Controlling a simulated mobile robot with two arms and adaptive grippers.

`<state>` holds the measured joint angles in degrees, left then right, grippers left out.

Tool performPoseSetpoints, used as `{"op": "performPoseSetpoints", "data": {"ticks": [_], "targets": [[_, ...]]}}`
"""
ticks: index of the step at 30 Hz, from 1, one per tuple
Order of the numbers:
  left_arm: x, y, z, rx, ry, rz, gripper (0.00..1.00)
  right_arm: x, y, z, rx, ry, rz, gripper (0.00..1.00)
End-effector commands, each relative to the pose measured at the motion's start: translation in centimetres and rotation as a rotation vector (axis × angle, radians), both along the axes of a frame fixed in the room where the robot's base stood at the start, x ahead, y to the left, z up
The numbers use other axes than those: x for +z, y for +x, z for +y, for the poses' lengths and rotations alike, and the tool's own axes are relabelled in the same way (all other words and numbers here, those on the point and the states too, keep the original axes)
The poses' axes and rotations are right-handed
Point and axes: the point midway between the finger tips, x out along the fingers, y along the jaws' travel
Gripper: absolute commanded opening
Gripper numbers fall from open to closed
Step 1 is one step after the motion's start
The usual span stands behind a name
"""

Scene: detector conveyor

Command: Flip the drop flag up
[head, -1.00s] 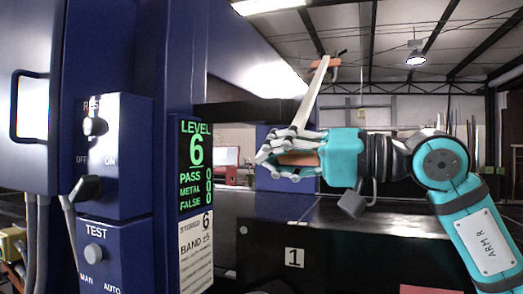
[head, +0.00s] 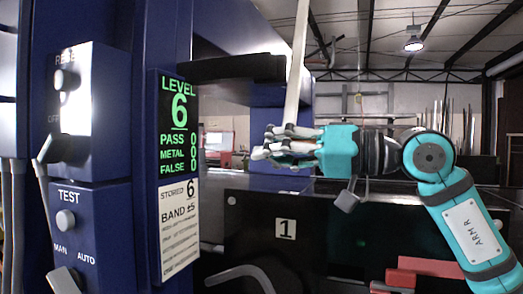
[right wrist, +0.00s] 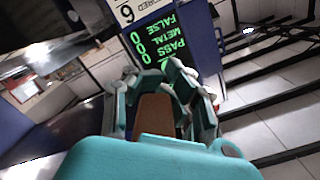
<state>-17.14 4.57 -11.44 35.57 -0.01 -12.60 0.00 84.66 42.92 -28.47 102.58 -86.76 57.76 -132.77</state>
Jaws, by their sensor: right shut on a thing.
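My right gripper (head: 285,143) is shut on a long pale stick (head: 297,75). The stick rises nearly upright from the fingers and leaves the top of the head view. In the right wrist view, the fingers (right wrist: 165,85) curl around a brown-orange piece (right wrist: 155,118). I cannot tell for certain which part is the drop flag. A red bar (head: 430,266) lies low at the right in the head view, below my right arm and apart from the gripper. My left gripper is not in view.
A blue cabinet on the left carries a green-lettered display (head: 179,127), a TEST knob (head: 66,220) and a black switch handle (head: 52,149). A curved grey handle (head: 240,274) shows at the bottom. A dark beam (head: 225,70) projects behind the stick.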

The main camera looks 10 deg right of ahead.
Motion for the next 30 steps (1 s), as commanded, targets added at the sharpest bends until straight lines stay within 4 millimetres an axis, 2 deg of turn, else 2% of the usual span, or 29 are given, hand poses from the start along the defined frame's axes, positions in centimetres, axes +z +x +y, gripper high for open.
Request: {"op": "performPoseSetpoints", "data": {"ticks": [1, 14, 15, 25, 30], "targets": [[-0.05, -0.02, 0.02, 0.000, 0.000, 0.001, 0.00, 0.25, 0.42, -0.90, -0.018, 0.017, 0.010, 0.00], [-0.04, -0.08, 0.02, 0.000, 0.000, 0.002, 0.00, 0.40, 0.45, -0.94, -0.020, 0.018, 0.006, 0.00], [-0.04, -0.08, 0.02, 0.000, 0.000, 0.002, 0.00, 0.42, 0.45, -0.95, -0.021, 0.019, 0.005, 0.07], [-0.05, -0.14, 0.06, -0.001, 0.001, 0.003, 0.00, 0.33, 0.41, -0.80, -0.017, 0.014, 0.003, 0.50], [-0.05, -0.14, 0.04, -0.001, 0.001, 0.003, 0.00, 0.22, 0.34, -0.59, -0.012, 0.011, 0.003, 0.50]]}}
